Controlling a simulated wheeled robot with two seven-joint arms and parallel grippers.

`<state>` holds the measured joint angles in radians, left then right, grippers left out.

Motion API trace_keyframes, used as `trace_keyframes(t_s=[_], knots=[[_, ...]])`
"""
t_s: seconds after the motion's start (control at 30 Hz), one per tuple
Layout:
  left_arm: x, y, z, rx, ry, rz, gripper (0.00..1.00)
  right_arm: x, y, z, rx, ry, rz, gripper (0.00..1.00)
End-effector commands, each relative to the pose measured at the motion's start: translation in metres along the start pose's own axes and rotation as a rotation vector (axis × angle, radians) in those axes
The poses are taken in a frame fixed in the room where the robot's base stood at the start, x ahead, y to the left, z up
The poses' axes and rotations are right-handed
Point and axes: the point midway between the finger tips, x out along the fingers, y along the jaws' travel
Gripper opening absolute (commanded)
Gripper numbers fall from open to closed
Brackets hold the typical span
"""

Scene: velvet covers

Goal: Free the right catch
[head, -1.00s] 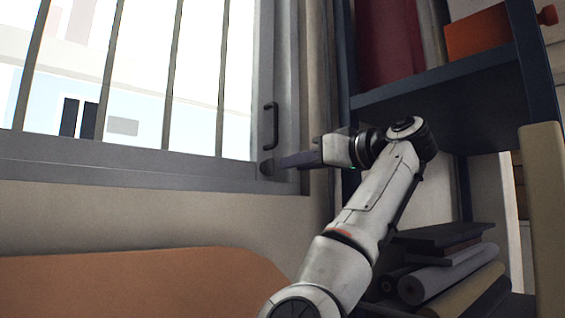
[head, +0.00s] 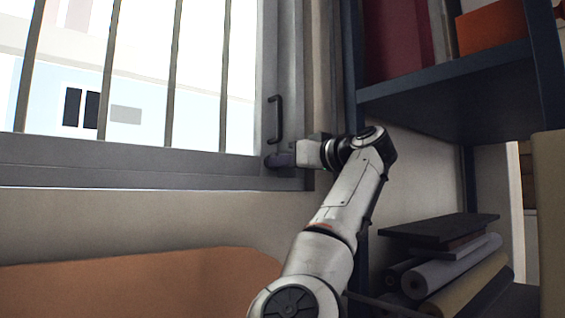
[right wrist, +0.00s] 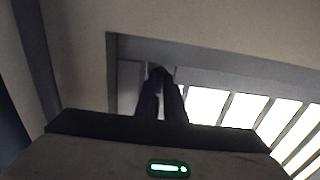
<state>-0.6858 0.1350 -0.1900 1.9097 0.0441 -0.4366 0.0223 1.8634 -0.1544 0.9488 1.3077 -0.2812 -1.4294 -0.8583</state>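The right catch (head: 268,162) is a small dark knob low on the right side of the grey window frame, below a dark upright handle (head: 275,119). My right gripper (head: 277,160) is at the catch, its dark fingers pointing left along the frame and covering part of it. In the right wrist view the two fingers (right wrist: 160,85) lie close together with a narrow gap, and a dark rounded shape sits at their tips. Whether they grip the catch I cannot tell. My left gripper is out of view.
The barred window (head: 140,80) fills the upper left. A dark blue shelf unit (head: 440,80) stands close on the right of my right arm, with rolls and dark boards (head: 440,235) low down. An orange rounded panel (head: 140,285) lies below the window.

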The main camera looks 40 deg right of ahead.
Motion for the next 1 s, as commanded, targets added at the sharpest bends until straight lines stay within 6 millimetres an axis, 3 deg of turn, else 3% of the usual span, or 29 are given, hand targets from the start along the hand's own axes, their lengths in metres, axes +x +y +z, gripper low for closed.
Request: trace_keyframes(t_s=[0.47, 1.0], knots=[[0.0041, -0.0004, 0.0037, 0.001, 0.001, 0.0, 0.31, 0.0002, 0.0003, 0.0023, 0.081, -0.002, 0.0, 0.0], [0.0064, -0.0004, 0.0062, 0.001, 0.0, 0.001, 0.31, -0.0001, -0.0007, -0.0003, 0.545, -0.002, 0.001, 0.0]])
